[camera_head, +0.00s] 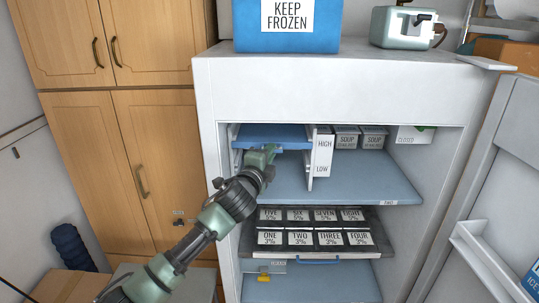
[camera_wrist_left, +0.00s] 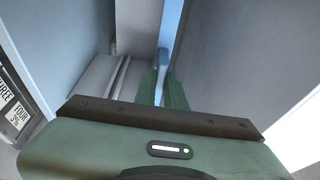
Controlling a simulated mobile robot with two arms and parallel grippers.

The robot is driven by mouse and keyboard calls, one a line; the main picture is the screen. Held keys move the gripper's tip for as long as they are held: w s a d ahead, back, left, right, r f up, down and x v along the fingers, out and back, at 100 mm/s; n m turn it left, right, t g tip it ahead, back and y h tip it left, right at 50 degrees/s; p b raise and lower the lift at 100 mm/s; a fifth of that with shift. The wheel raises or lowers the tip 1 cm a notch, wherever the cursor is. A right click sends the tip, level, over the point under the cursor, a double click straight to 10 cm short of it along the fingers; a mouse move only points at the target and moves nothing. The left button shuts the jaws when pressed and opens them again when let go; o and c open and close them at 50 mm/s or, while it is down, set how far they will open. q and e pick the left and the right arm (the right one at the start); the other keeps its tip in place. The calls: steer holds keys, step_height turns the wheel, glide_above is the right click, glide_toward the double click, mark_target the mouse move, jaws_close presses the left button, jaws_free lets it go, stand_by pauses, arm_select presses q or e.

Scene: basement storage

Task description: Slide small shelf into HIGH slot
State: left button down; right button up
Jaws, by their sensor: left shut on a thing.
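The small blue shelf (camera_head: 272,134) is level in the upper left of the open freezer, between the left wall and a white divider (camera_head: 310,170). A white label on the divider reads HIGH (camera_head: 324,143) at the top and LOW (camera_head: 322,169) below. The shelf lies about level with HIGH; whether its edges rest in the slot I cannot tell. My left gripper (camera_head: 264,153) is shut on the shelf's front edge. In the left wrist view its green fingers (camera_wrist_left: 163,90) close on a blue strip of the shelf (camera_wrist_left: 166,50). My right gripper is out of view.
Below is a wide blue shelf (camera_head: 355,178), with soup boxes (camera_head: 360,138) at its back. Lower down is a tray (camera_head: 300,249) of labelled packs. The freezer door (camera_head: 495,190) stands open at right. Wooden cupboards (camera_head: 150,120) stand at left. Space below the small shelf looks clear.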

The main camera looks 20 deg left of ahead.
arm_select(q)
steer(key=shift+w+a+r, duration=0.1)
steer(key=shift+w+r, duration=0.05)
steer(key=shift+w, duration=0.2)
steer(key=c, duration=1.4)
jaws_free()
steer(key=s+b, duration=0.3)
steer(key=s, duration=0.5)
steer(key=shift+w+a, duration=0.1)
